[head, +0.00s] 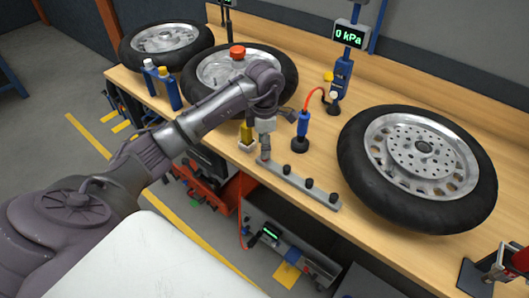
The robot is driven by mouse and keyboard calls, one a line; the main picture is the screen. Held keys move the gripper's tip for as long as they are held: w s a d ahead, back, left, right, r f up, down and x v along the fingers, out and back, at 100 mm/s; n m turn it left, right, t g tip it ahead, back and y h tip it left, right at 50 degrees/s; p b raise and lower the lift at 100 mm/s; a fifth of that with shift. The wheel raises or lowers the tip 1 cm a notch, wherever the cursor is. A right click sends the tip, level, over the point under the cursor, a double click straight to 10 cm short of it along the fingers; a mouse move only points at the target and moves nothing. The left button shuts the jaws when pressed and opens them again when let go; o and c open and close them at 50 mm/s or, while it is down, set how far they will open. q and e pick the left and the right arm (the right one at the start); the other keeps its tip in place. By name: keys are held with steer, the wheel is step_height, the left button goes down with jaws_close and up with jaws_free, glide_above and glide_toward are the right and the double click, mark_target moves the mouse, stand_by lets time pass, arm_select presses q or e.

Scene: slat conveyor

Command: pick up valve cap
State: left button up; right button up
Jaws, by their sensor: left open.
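Small black caps, which look like the valve caps (309,183), stand in a row on a grey bar (321,195) near the front edge of the wooden bench. My left gripper (265,156) points down over the left end of this bar. It is open, and its fingertips are small in the picture. Whether a cap stands between them is hidden. The nearest clearly visible cap (286,169) is just right of the gripper. My right gripper is not in view.
A wheel with a tyre (355,180) lies right of the bar, and two more lie at the back left. A blue inflator with a gauge (341,80) and a blue tool (302,128) stand behind the bar. Two bottles (168,90) stand left of my arm.

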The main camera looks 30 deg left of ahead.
arm_select(q)
steer(key=shift+f+p, duration=0.35)
steer(key=shift+f, duration=1.25)
steer(key=shift+c, duration=0.3)
steer(key=shift+w, duration=0.1)
steer(key=c, duration=0.7)
steer(key=shift+c, duration=0.3)
steer(key=shift+r, duration=0.2)
